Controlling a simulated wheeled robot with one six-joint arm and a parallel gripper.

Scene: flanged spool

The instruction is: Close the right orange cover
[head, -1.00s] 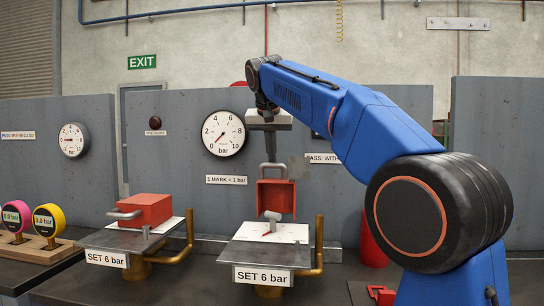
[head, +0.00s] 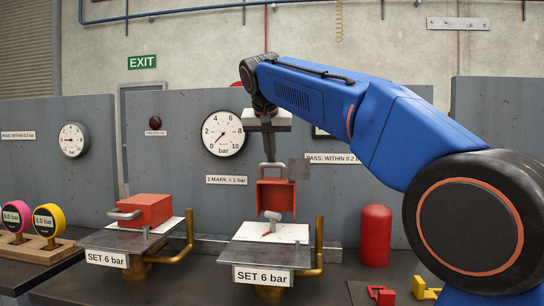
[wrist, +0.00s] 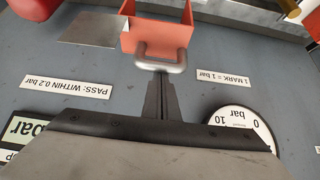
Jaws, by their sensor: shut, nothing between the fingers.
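My gripper (head: 267,158) points down just above and behind the handle, shut and empty. In the wrist view its fingertips (wrist: 160,77) are right by the handle's bar; I cannot tell whether they touch it.
The left orange cover (head: 147,209) lies closed on its stand. A brass pipe (head: 319,245) rises right of the right stand. A grey plate (head: 299,169) is beside the raised cover. A red cylinder (head: 375,235) and small red and yellow parts (head: 423,290) are farther right.

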